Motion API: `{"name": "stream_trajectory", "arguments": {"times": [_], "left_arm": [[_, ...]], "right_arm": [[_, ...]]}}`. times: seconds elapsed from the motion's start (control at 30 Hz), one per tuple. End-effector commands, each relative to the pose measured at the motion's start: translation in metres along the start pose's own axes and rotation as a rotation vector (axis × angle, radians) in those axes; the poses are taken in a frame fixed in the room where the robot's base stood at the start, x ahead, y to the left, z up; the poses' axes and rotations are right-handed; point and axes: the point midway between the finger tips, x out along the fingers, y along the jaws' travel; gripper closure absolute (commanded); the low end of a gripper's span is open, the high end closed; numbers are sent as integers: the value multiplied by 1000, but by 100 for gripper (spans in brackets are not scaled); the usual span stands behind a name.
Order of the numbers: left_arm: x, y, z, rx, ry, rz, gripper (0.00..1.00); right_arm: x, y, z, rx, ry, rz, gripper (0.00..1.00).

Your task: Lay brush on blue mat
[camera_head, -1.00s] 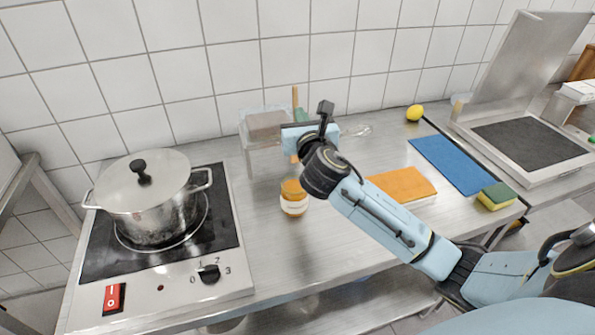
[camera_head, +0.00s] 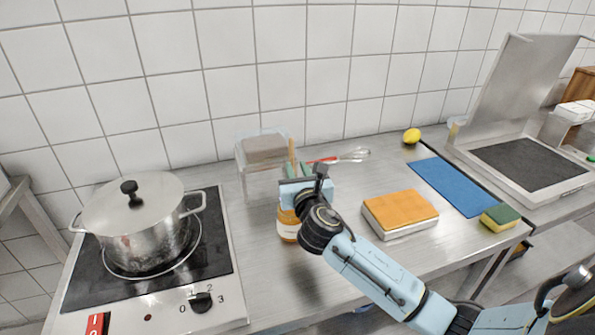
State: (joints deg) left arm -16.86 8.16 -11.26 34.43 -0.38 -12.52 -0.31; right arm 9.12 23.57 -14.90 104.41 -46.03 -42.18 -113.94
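The brush (camera_head: 291,153) shows as an upright wooden handle with green on it, rising just above my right gripper (camera_head: 295,187). My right gripper appears shut on it; the fingers and the brush's lower part are mostly hidden. Right below stands a jar (camera_head: 288,229) with orange-brown contents, partly behind the gripper; I cannot tell whether the brush touches it. The blue mat (camera_head: 453,186) lies flat and bare on the steel counter to the right, well apart from the gripper. My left gripper is not in view.
A lidded pot (camera_head: 140,240) stands on the hob at left. A clear container (camera_head: 256,180) and a whisk (camera_head: 345,157) are behind the gripper. A green-yellow sponge (camera_head: 499,217) and a lemon (camera_head: 411,136) are near the mat.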

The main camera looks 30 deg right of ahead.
Motion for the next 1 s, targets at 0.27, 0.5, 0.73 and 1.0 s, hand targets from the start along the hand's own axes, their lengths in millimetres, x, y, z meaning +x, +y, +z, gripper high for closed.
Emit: {"name": "stream_trajectory", "arguments": {"times": [0.27, 0.5, 0.73, 1.0], "left_arm": [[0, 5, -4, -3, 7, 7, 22], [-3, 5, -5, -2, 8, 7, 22], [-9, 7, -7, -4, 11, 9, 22], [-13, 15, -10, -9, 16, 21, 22]], "right_arm": [[0, 0, 0, 0, 0, 0, 67], [-14, 0, 0, -1, 1, 2, 67], [-61, 0, 0, 0, 2, 2, 67], [-108, 0, 0, 1, 1, 1, 67]]}}
